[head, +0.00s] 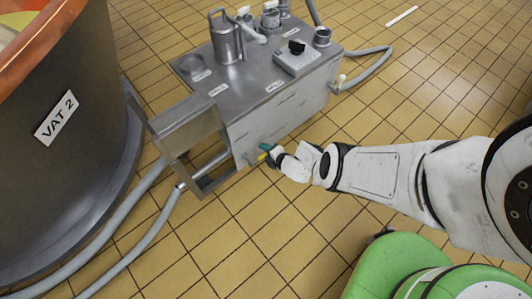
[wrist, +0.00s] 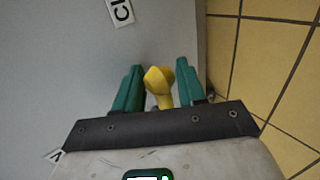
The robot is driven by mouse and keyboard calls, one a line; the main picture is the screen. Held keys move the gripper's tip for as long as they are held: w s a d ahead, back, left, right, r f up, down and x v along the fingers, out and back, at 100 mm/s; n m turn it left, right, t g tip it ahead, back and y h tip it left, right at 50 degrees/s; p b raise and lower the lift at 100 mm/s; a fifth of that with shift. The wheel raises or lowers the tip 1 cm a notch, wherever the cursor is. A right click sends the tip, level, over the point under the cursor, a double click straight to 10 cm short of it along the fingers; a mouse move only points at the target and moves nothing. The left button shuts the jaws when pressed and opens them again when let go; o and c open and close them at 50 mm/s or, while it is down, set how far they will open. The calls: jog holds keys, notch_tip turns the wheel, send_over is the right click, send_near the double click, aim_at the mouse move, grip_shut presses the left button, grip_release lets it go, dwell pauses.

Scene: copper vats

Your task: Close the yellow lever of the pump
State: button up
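The pump is a grey metal box (head: 270,80) standing on the tiled floor in the middle of the head view. Its yellow lever (head: 262,156) is a small spot low on the box's near face, partly hidden by my gripper (head: 271,153). In the wrist view, the yellow lever (wrist: 159,86) lies between the two green fingers of my gripper (wrist: 159,88). The fingers are spread with a small gap to the lever on each side. The lever's base is mostly hidden behind the gripper's dark front plate.
A large copper vat (head: 60,130) labelled VAT 2 stands at left. Grey hoses (head: 150,228) run along the floor from the pump's metal frame. A cut-off label (wrist: 120,11) is on the panel in the wrist view. Tiled floor at the lower middle is clear.

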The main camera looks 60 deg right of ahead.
jog(key=shift+a, duration=0.25)
jog(key=p+v, duration=0.9)
jog(key=v, duration=0.1)
jog(key=shift+s+r, duration=0.25)
jog(key=shift+s, duration=0.05)
